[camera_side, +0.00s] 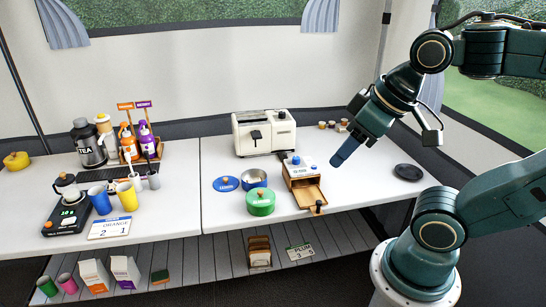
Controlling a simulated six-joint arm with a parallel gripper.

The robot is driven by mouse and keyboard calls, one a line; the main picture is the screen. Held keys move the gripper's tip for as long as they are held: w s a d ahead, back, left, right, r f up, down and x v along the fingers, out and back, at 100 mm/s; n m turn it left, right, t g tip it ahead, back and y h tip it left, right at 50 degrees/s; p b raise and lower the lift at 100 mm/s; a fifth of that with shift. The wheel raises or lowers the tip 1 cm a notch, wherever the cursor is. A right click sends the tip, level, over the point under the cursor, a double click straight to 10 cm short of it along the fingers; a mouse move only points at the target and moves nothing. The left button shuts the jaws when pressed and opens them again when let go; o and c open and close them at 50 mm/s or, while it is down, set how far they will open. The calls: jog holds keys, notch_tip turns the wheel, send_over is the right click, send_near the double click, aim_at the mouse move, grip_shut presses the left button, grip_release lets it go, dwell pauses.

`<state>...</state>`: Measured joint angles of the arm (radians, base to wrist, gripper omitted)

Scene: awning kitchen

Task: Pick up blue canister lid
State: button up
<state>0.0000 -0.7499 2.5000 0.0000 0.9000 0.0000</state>
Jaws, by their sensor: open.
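The blue canister lid (227,184) is a flat blue disc with pale lettering and a dark knob. It lies on the white table left of the open blue canister (255,182), whose pale inside shows. A green lidded canister (261,205) stands just in front of the blue canister. My gripper (337,162) hangs above the table to the right of these, tilted down and left, well apart from the lid. It is open with nothing seen in it; the gap between its fingers is hard to see from this side.
A wooden grinder box with an open drawer (309,196) stands between my gripper and the canisters. A cream toaster (264,133) is behind them. A black disc (408,172) lies at right. Cups, a scale and bottles crowd the left; the table just left of the lid is clear.

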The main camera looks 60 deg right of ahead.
jog(key=o, duration=1.2)
jog(key=shift+o, duration=0.2)
jog(key=shift+w, duration=0.1)
